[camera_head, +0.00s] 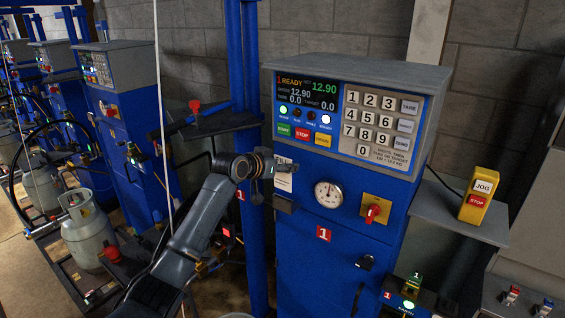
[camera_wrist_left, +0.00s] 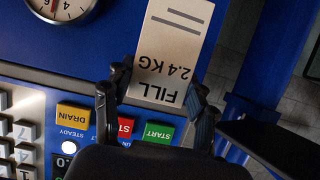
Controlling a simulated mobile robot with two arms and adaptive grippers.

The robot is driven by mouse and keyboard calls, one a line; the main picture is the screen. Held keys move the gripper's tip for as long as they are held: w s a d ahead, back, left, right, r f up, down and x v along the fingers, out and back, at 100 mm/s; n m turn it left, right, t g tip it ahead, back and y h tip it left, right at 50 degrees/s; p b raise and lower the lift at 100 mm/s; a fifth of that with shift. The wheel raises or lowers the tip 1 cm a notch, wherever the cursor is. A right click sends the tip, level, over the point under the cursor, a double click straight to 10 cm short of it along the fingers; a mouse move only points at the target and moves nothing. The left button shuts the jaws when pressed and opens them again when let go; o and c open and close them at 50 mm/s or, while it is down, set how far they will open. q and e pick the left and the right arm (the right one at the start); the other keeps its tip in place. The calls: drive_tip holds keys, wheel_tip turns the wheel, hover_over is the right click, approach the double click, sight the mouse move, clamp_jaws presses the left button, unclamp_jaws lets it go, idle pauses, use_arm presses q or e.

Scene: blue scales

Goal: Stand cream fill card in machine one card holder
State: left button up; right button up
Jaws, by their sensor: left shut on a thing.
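The cream fill card (camera_head: 284,182), printed "FILL 2.4 KG" in the left wrist view (camera_wrist_left: 178,40), is held in my left gripper (camera_head: 280,168). The gripper's fingers (camera_wrist_left: 160,92) are shut on its printed end, and the card looks upright in the head view. It is in front of the left side of blue machine one (camera_head: 300,240). A small dark ledge (camera_head: 284,204), which looks like the card holder, is just below the card. I cannot tell whether the card's lower edge is in it. My right gripper is not in view.
Machine one's display and keypad (camera_head: 378,125) are above right of the gripper. A round gauge (camera_head: 328,194) and red knob (camera_head: 374,210) are to the right. A blue post (camera_head: 252,230) stands close left. A yellow jog/stop box (camera_head: 478,195) is on a side shelf.

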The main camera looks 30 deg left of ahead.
sight(282, 185)
use_arm(q)
drive_tip(key=shift+f+b, duration=1.3)
drive_tip(key=shift+f, duration=1.55)
drive_tip(key=shift+f+b, duration=0.4)
drive_tip(key=shift+f, duration=0.5)
drive_tip(key=o, duration=1.1)
drive_tip(key=shift+c, duration=0.2)
drive_tip(key=shift+s, duration=0.1)
drive_tip(key=v, duration=1.1)
drive_tip(key=shift+s+r, duration=0.2)
drive_tip(key=shift+s, duration=0.15)
